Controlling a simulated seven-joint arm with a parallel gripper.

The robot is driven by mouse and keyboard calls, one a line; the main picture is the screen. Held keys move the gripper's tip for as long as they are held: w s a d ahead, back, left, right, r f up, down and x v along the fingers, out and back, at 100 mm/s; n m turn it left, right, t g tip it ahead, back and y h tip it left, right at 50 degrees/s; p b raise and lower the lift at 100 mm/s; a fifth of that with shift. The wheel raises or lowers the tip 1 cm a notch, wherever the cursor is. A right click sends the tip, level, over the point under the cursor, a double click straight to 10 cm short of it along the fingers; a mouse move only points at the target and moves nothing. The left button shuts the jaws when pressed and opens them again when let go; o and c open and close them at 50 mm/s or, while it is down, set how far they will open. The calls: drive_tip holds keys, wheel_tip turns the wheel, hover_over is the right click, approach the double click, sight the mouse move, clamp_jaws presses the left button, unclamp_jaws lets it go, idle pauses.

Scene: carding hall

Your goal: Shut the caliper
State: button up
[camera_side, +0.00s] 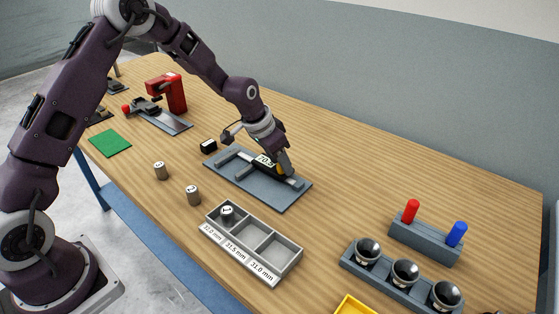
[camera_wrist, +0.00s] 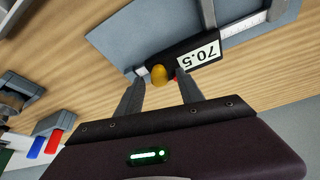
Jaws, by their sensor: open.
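The caliper (camera_side: 264,160) lies on a grey base plate (camera_side: 283,203) in the side view. Its dark slider also shows in the wrist view, with a display (camera_wrist: 198,56) that reads 70.5, upside down there. A yellow-orange knob (camera_wrist: 159,76) sticks out from the slider. My gripper (camera_side: 284,163) is low over the slider, hiding part of it. In the wrist view my gripper (camera_wrist: 160,79) is open, with one finger on each side of the knob. Whether either finger touches it, I cannot tell.
A grey three-compartment tray (camera_side: 277,236) stands in front, one cylinder in its left compartment. Two loose cylinders (camera_side: 160,170) (camera_side: 193,195) stand to the left. A cup rack (camera_side: 385,279) is at right.

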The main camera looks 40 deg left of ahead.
clamp_jaws()
drive_tip(key=shift+a, duration=0.1)
idle(1.3)
